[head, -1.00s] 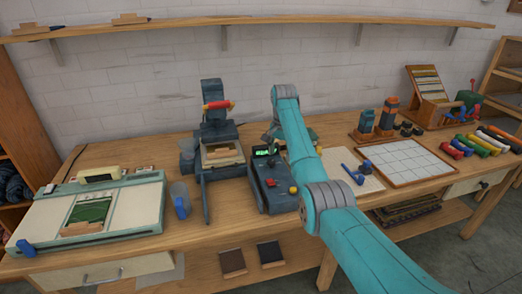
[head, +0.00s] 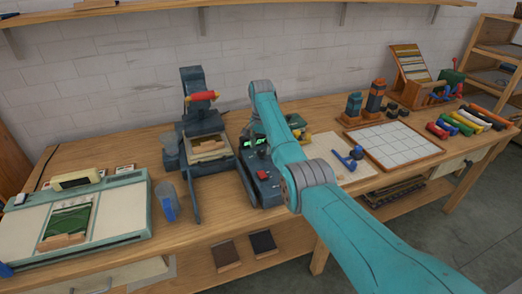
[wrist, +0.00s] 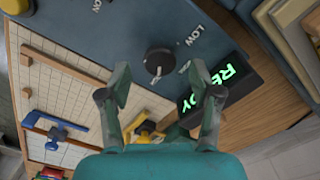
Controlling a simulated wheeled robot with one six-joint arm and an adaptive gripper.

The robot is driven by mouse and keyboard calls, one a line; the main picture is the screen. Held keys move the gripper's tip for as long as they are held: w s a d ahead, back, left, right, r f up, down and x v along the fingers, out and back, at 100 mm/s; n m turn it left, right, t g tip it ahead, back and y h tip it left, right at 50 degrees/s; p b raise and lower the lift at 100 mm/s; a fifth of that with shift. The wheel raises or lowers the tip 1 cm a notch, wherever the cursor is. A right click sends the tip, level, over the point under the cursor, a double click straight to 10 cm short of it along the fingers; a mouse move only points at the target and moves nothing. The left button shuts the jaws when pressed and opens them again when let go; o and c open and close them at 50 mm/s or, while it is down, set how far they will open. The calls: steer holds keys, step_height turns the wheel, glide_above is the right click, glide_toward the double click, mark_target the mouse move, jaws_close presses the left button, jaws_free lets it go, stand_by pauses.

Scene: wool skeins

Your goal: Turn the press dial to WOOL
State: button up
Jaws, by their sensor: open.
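The press dial (wrist: 159,61) is a round dark knob with a pale pointer mark on the blue-grey control box. In the wrist view, LOW lettering shows near it, and other lettering is partly cut off or hidden by my gripper. My gripper (wrist: 161,84) is open and empty, its two fingers apart, with the dial showing just beyond and between the tips; I cannot tell whether they touch. The control box (head: 262,178) stands right of the press (head: 205,140). In the head view my arm hides the dial and my gripper.
A green READY display (wrist: 220,85) sits beside the dial. A red button (head: 262,174) is on the box's front. The press has a red handle (head: 203,96). A blue clamp (head: 347,158) lies right of my arm, near a white gridded board (head: 395,145).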

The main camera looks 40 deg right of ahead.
steer(key=shift+f, duration=1)
steer(key=c, duration=1.1)
steer(key=shift+c, duration=0.2)
steer(key=shift+n, duration=0.4)
steer(key=n, duration=1.1)
